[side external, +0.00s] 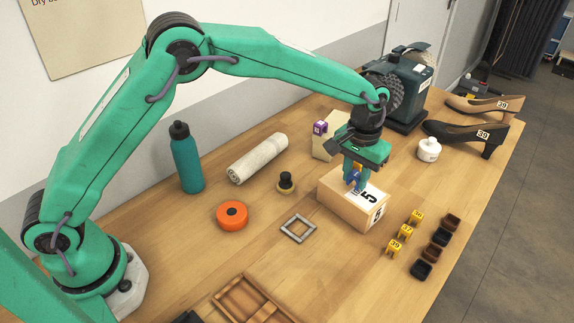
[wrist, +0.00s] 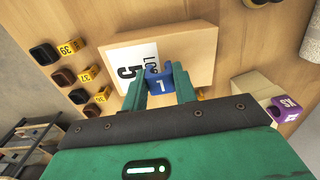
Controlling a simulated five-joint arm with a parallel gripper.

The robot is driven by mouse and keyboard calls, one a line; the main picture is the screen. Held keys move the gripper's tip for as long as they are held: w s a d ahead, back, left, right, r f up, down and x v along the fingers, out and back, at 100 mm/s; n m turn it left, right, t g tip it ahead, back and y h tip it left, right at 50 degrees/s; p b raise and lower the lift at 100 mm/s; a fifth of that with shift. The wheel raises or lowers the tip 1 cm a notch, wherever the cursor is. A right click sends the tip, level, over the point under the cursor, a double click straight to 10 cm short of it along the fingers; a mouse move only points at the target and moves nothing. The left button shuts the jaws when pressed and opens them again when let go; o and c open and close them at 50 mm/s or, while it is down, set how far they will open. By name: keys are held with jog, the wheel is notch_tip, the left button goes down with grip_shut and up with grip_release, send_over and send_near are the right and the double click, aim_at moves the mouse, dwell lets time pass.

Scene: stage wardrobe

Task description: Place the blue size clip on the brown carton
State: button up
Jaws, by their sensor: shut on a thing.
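The brown carton (side external: 341,206) stands on the table with a white label on its top and front; it also shows in the wrist view (wrist: 193,42). My gripper (side external: 356,180) points down over the carton's top. It is shut on the blue size clip (wrist: 161,84), which is marked 1 and sits between the fingertips beside the white label. In the side view the fingers mostly hide the clip. I cannot tell whether the clip touches the carton's top.
A pale box (side external: 325,149) with a purple clip (side external: 320,127) stands behind the carton. Yellow number clips (side external: 405,232) and small dark blocks (side external: 431,253) lie to the right. A grey square frame (side external: 298,228) and orange roll (side external: 232,217) lie left. A white jar (side external: 428,150) stands beyond.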

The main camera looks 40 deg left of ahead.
aim_at(356, 175)
jog(key=shift+f, duration=0.3)
jog(key=shift+f, duration=0.15)
jog(key=o, duration=0.9)
jog(key=shift+o, duration=0.2)
notch_tip(356, 175, up, 12)
jog(key=shift+r, duration=0.2)
dwell(0.4)
